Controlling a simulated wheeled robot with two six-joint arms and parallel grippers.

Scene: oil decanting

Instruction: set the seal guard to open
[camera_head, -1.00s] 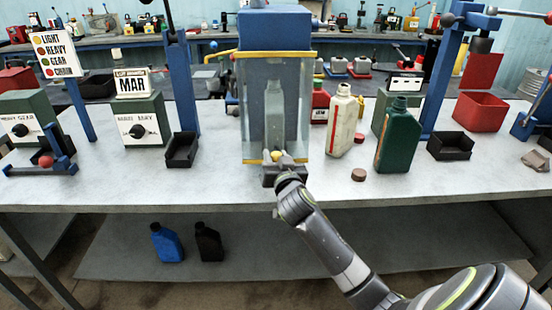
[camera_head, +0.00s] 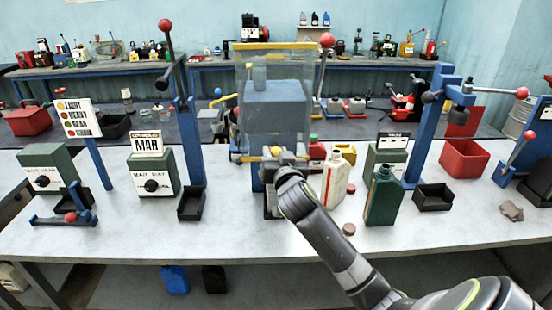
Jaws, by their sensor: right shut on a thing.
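The seal guard (camera_head: 245,75) is a clear box with yellow edges on the blue sealing machine (camera_head: 276,108) mid-table. It is raised: its yellow top edge is above the machine's blue head, and its yellow bottom edge is level with my right gripper. My right gripper (camera_head: 275,153) is shut on the yellow handle at the guard's bottom front edge. The gripper and my forearm hide most of the space below the guard, so I cannot see the bottle there. My left gripper is not in view.
A cream bottle (camera_head: 334,180) and a green bottle (camera_head: 382,198) stand just right of the machine. A brown cap (camera_head: 348,229) lies in front of them. Black trays (camera_head: 192,203) and blue lever stands (camera_head: 423,130) flank the machine.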

